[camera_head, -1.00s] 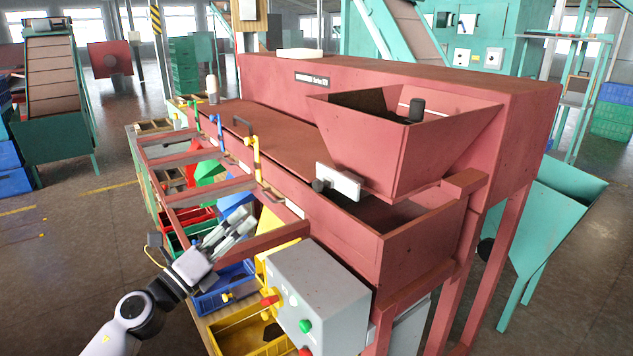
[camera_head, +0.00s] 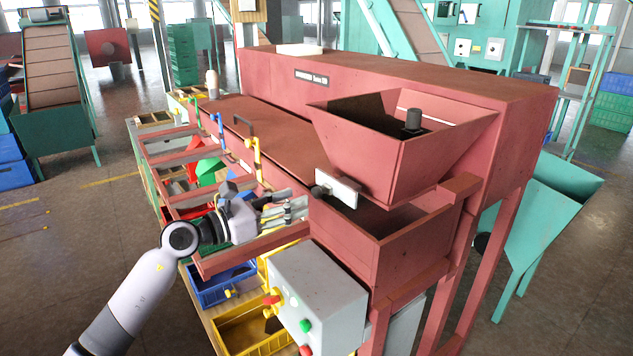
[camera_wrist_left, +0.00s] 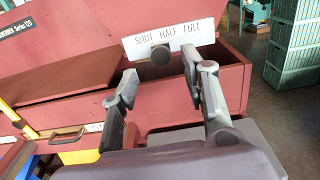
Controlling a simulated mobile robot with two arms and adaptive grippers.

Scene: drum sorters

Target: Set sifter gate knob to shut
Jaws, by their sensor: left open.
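The sifter gate knob (camera_head: 319,190) is a dark round knob at a white label plate (camera_head: 340,188) on the red machine, below the hopper. In the left wrist view the plate (camera_wrist_left: 207,30) reads SHUT, HALF, FULL, and the knob (camera_wrist_left: 160,55) sits at its lower edge, below the words. It lies around SHUT to HALF; I cannot tell which setting it marks. My left gripper (camera_head: 302,208) is just left of and below the knob in the head view. In the left wrist view the gripper (camera_wrist_left: 168,76) is open and empty, its fingers spread either side of the knob's line, apart from it.
The red hopper (camera_head: 405,150) overhangs the plate. A grey control box (camera_head: 318,295) with coloured buttons stands below my left gripper. Red frame bars (camera_head: 250,250) and blue (camera_head: 222,285) and yellow (camera_head: 250,330) bins lie under the arm. Open floor is at the left.

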